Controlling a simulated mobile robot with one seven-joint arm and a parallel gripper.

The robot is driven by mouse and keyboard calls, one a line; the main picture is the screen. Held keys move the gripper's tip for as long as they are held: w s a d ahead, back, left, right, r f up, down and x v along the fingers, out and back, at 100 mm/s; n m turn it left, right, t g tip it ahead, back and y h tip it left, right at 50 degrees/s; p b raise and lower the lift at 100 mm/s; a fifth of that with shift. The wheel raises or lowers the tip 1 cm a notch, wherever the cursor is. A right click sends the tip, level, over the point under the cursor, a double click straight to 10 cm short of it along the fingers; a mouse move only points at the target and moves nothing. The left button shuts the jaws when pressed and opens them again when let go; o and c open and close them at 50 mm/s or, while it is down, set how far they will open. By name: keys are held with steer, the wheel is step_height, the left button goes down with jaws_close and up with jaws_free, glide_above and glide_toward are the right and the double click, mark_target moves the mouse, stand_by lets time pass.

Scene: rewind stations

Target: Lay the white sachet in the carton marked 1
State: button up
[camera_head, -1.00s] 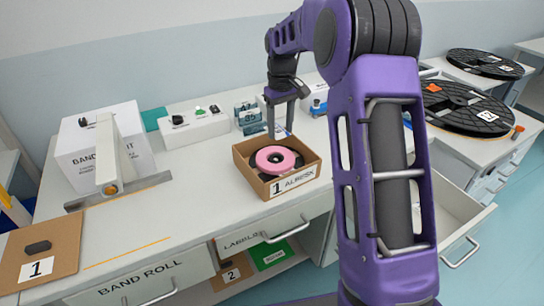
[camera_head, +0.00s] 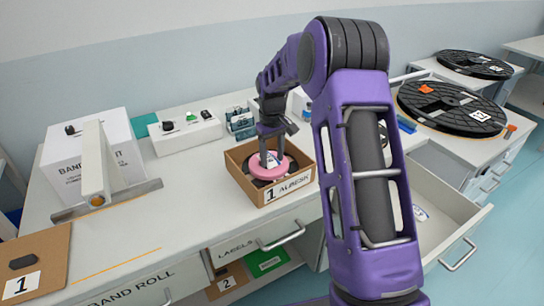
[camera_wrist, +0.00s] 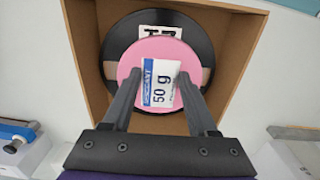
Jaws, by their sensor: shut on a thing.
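The white sachet (camera_wrist: 160,84), with a blue band and the print "50 g", is between the fingers of my gripper (camera_wrist: 160,76) in the wrist view. My gripper is shut on it. In the head view my gripper (camera_head: 270,158) reaches down into the carton marked 1 (camera_head: 241,181), an open brown box with a "1 ALBESK" label. Inside the carton lies a pink roll (camera_head: 263,173) on a black disc (camera_wrist: 196,42). The sachet is over the pink roll; I cannot tell whether it touches it.
A white "BAND" box (camera_head: 95,150) and a white block with small parts (camera_head: 185,131) stand behind. An open drawer (camera_head: 445,225) is at right.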

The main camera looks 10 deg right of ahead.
mark_target(272, 161)
steer(key=shift+r, duration=0.1)
steer(key=shift+f, duration=0.4)
steer(key=o, duration=1.4)
steer(key=shift+c, duration=0.2)
step_height(272, 161, up, 13)
steer(key=p, duration=0.1)
steer(key=shift+f, duration=0.1)
